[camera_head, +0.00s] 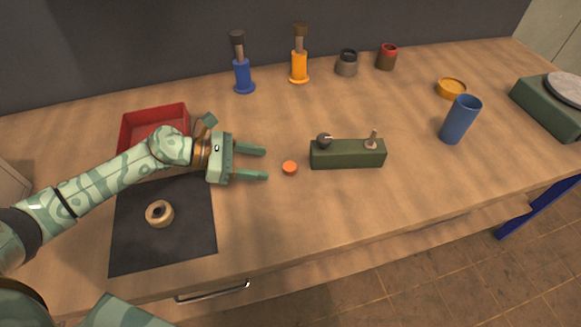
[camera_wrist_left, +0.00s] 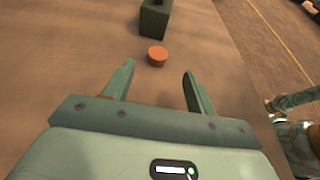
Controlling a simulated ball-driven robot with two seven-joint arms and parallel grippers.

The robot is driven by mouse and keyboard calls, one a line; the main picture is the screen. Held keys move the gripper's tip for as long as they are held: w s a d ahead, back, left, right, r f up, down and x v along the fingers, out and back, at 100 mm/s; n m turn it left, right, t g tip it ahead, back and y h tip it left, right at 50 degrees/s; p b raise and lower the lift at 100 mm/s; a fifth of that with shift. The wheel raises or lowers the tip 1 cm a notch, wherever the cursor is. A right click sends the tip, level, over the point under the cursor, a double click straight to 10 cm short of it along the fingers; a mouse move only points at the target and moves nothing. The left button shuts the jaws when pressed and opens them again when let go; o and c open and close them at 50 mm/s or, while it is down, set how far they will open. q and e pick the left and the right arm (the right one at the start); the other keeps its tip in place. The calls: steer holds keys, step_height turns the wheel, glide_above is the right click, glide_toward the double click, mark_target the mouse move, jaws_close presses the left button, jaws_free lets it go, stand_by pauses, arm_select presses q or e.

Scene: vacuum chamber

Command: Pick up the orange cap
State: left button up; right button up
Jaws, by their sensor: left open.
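The orange cap (camera_head: 290,168) is a small flat disc lying on the wooden table, just left of a dark green block. My left gripper (camera_head: 267,163) is open and empty. Its two fingers point right toward the cap, which sits a little beyond the fingertips. In the left wrist view the cap (camera_wrist_left: 157,56) lies ahead of the open fingers (camera_wrist_left: 160,72), roughly in line with the gap between them. My right gripper is not in view.
The green block (camera_head: 347,154) with two fittings stands just right of the cap. A red tray (camera_head: 125,133) and a black mat (camera_head: 190,235) with a tan ring (camera_head: 159,214) lie left. A blue cup (camera_head: 459,120) stands right. The table in front is clear.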

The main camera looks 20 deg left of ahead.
mark_target(284, 167)
arm_select(q)
steer(key=b+x, duration=0.1)
steer(key=x, duration=0.5)
steer(key=shift+w+f, duration=0.2)
steer(key=shift+w, duration=0.05)
steer(key=c, duration=1)
